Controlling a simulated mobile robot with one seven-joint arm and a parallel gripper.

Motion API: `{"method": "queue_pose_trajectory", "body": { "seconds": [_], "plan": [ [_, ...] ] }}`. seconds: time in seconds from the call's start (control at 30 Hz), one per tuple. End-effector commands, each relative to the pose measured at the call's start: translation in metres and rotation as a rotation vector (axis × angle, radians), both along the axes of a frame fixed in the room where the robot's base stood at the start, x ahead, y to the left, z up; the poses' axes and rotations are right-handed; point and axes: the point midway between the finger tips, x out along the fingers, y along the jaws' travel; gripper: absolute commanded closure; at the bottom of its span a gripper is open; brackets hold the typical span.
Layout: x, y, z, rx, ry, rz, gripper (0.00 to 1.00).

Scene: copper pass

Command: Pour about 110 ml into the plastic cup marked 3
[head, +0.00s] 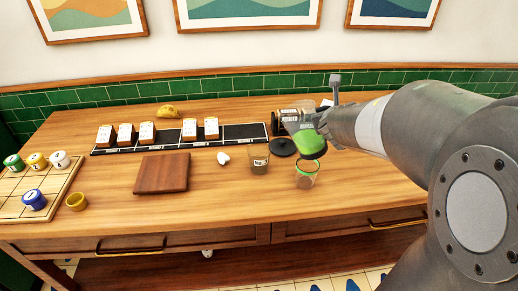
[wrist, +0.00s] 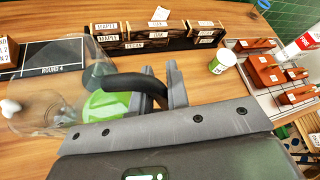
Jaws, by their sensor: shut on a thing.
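My gripper (wrist: 158,88) is shut on the black handle of a clear jug (wrist: 50,88). In the head view the jug (head: 293,125) is tilted, and green liquid (head: 311,143) lies toward its lower end. The jug's lower end is just above a clear cup (head: 305,176) with green at its rim. No separate stream is distinguishable, and I cannot read a number on this cup. A smoky cup (head: 258,160) with a small label stands to its left. Its label is too small to read.
A black disc (head: 283,147) lies behind the cups, and a white egg-like thing (head: 223,158) lies left of them. A white-and-green cup (wrist: 222,62) stands near a wire rack (wrist: 270,75).

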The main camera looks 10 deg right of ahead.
Motion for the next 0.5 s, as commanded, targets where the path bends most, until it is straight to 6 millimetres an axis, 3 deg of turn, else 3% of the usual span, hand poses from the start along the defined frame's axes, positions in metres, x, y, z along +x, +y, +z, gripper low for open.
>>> {"method": "queue_pose_trajectory", "body": {
  "seconds": [0.27, 0.5],
  "plan": [
    [0.012, 0.032, 0.015, -0.238, 0.086, 0.003, 1.00],
    [0.015, 0.041, 0.022, -0.408, 0.152, 0.009, 1.00]
  ]
}}
